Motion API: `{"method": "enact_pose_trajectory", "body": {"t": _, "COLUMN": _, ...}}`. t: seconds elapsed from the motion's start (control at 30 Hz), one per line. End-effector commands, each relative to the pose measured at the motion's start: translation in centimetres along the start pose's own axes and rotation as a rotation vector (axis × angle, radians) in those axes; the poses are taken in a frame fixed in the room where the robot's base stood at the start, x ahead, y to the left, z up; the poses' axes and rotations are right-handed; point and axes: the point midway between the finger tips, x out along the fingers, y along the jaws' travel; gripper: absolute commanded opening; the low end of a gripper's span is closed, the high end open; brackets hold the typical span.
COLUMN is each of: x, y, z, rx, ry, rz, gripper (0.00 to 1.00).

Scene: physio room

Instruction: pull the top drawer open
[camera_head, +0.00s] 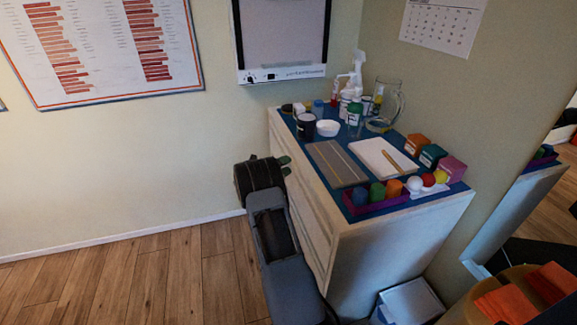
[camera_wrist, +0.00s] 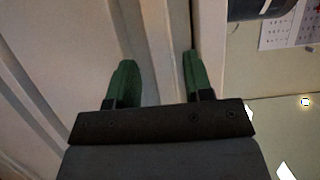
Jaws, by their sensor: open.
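The white cabinet (camera_head: 385,250) stands in the corner, its drawer fronts facing left in the head view. Its top drawer (camera_head: 312,212) looks closed, and my arm hides part of the front. My gripper (camera_head: 284,166) is at the far upper part of that front, with its green fingers pointing toward the cabinet. In the wrist view my gripper (camera_wrist: 159,75) is open, its two green fingers apart on either side of a pale ridge of the cabinet front (camera_wrist: 98,40). I cannot tell whether either finger touches it. No separate handle shows clearly.
The blue cabinet top (camera_head: 330,160) is crowded with a glass jug (camera_head: 385,108), bottles, a white bowl (camera_head: 328,128), a notepad (camera_head: 385,160), and a purple tray (camera_head: 375,207) of coloured pieces. The wooden floor (camera_head: 130,280) left of the cabinet is clear.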

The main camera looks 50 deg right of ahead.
Motion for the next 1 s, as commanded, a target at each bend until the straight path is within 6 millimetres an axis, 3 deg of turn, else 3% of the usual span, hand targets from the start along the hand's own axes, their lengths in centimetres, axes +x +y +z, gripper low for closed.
{"method": "enact_pose_trajectory", "body": {"t": 0.2, "x": 1.3, "y": 0.0, "z": 0.0, "rx": 0.000, "ry": 0.001, "rz": -0.001, "gripper": 0.47}}
{"method": "enact_pose_trajectory", "body": {"t": 0.53, "x": 1.5, "y": 0.0, "z": 0.0, "rx": -0.001, "ry": -0.001, "rz": -0.001, "gripper": 0.47}}
{"method": "enact_pose_trajectory", "body": {"t": 1.0, "x": 1.4, "y": 0.1, "z": 0.0, "rx": -0.001, "ry": -0.001, "rz": 0.001, "gripper": 0.02}}
